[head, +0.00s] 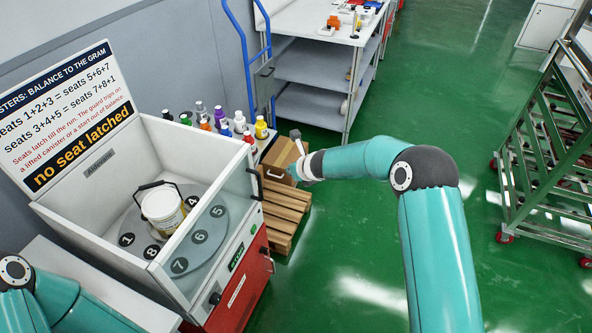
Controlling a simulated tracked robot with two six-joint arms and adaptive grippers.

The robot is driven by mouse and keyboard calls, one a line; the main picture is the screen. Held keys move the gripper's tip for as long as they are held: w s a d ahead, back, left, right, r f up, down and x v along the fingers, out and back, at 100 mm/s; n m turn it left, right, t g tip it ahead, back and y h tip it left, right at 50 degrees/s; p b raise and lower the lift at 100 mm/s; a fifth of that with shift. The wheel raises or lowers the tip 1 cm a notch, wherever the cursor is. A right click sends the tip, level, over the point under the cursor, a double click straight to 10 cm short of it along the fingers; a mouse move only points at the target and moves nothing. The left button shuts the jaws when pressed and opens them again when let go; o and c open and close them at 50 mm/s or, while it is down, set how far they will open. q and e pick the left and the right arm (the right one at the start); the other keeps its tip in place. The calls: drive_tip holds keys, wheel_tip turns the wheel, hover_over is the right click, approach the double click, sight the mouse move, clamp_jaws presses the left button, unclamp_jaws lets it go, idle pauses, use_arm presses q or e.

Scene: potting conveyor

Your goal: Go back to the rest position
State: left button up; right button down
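My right arm reaches in from the lower right and bends left. Its gripper (296,141) is at the arm's end, in front of a cardboard box (279,157), clear of the white cabinet. The gripper is small and seen at an angle, so I cannot tell whether its fingers are open or shut, and no held thing shows. Part of my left arm shows at the lower left corner, but its gripper is out of view.
A white open-topped cabinet (90,222) holds a grey numbered disc (203,238) with a white canister (163,211) on it. Its sign reads "no seat latched". Coloured bottles, a wooden pallet (284,213), a blue hand truck (243,53) and a rack (548,150) surround clear green floor.

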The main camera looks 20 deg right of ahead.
drive_tip(key=s+a+f+m+g+y, duration=0.1)
drive_tip(key=s+a+f+m+g, duration=0.1)
drive_tip(key=s+f+m, duration=0.45)
drive_tip(key=s+a+f+m+g, duration=0.1)
drive_tip(key=s+f+m+g, duration=0.15)
drive_tip(key=s, duration=0.65)
drive_tip(key=s+a+f+m+g+y, duration=0.1)
drive_tip(key=s+a+f+m+g, duration=0.15)
drive_tip(key=s+f, duration=0.4)
drive_tip(key=s+m+g, duration=0.1)
drive_tip(key=s+m, duration=1.8)
drive_tip(key=m, duration=1)
drive_tip(key=shift+a+f, duration=0.15)
drive_tip(key=shift+a, duration=0.3)
